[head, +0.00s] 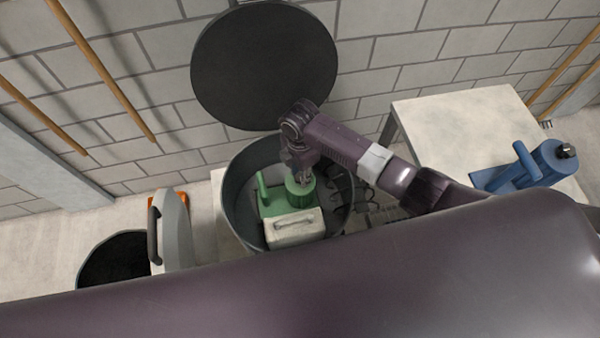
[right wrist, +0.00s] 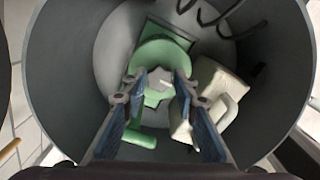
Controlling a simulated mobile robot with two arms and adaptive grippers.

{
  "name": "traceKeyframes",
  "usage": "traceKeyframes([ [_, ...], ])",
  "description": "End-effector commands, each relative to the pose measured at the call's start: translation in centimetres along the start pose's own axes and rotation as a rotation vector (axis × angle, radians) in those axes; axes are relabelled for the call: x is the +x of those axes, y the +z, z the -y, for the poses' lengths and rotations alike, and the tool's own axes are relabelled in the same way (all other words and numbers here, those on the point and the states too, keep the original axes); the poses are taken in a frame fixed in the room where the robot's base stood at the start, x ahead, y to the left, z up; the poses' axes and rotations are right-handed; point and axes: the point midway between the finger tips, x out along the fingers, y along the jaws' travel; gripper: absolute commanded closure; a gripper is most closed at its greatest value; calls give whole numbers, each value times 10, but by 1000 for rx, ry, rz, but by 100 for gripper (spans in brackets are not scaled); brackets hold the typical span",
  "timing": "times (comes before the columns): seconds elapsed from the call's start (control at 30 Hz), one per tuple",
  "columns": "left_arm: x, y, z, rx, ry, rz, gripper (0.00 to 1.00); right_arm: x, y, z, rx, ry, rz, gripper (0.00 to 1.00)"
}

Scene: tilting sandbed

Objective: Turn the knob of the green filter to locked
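The green filter (head: 268,207) stands inside a round grey bin (head: 236,200). It has an upright green handle at its left and a round green top at its right. My right gripper (head: 304,180) points down at this round top and hides part of it. In the right wrist view, my right gripper (right wrist: 159,78) has its two fingers apart. A pale knob (right wrist: 159,84) with green lobes shows between the fingertips; I cannot tell whether they touch it. The filter's green body also shows in the right wrist view (right wrist: 160,52). My left gripper is not in view.
A pale box with a handle (head: 293,232) sits in the bin beside the filter. A round dark lid (head: 265,65) stands behind the bin. A blue filter-like unit (head: 535,165) lies on a pale table (head: 455,115) at right. A black-lined bucket (head: 113,262) is at left.

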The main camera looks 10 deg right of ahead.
Motion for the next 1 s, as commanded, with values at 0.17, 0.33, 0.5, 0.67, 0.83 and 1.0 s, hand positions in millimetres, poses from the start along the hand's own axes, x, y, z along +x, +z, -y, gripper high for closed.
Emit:
traceKeyframes([
  [0.17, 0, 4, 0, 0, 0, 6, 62, 0, 0, 0, 0, 0, 0, 97],
  [0.33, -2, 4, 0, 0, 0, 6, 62, -1, 0, 0, 16, 0, 0, 97],
  [0.5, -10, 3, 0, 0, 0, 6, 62, -3, 0, 0, 74, -1, 0, 97],
  [0.67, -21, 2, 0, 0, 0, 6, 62, -4, -1, 0, 178, -2, -2, 97],
  [0.83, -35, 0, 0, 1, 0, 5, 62, -4, -2, 0, 329, -2, -3, 97],
  [1.0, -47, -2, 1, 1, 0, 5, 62, -4, -2, 0, 492, -2, -3, 97],
])
